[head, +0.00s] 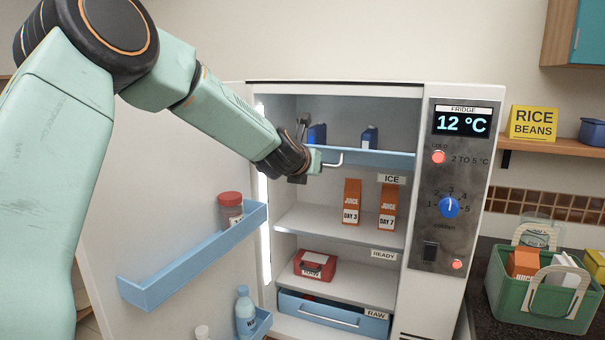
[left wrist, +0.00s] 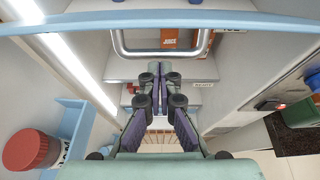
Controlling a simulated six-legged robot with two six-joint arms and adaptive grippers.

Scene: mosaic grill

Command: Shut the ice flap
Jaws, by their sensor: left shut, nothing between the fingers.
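The ice flap (head: 375,157) is a blue panel at the top compartment of the open fridge, above the ICE label. It is lowered, and blue packs (head: 369,137) show in the compartment behind it. Its grey bar handle (head: 333,164) is at its left part; the handle also shows in the left wrist view (left wrist: 160,54). My left gripper (head: 316,161) is shut and empty, close to the handle's left end. I cannot tell whether they touch. In the left wrist view its fingertips (left wrist: 153,68) lie just below the handle. My right gripper is not in view.
The fridge door (head: 165,190) stands open at left with a blue door shelf (head: 190,258) holding a red-lidded jar (head: 230,211). Juice cartons (head: 351,203) stand below the flap. The control panel (head: 450,185) is at right. A green basket (head: 535,305) stands farther right.

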